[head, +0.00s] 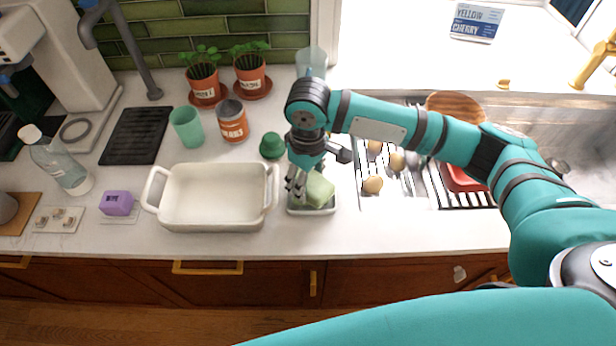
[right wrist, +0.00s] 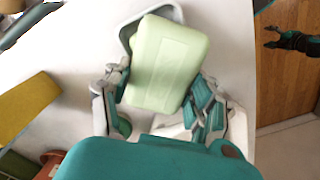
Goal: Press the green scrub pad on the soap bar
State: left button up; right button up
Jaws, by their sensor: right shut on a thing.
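A pale green block (head: 319,189), which looks like the green scrub pad, is at a small grey dish (head: 300,210) right of the white baking dish. My right gripper (head: 297,186) points down and is shut on it. In the right wrist view the block (right wrist: 168,62) sits between the two fingers, with the dish rim behind it. I cannot tell whether the block touches the dish. A purple bar with dark lettering (head: 116,203), which looks like the soap bar, lies on a pale mat at the left. My left gripper (right wrist: 288,40) shows small and dark in the right wrist view.
A white baking dish (head: 210,224) stands between the purple bar and my right gripper. A dark green round-topped item (head: 272,146), an orange can (head: 232,122) and a teal cup (head: 187,127) stand behind. A clear bottle (head: 62,168) is at the left. The sink (head: 560,130) is at the right.

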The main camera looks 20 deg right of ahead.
jog(key=shift+s+f+p, duration=0.1)
jog(key=shift+p, duration=0.3)
dwell(1.4)
notch_tip(320, 180, up, 7)
jog(key=p, duration=0.9)
dwell(0.8)
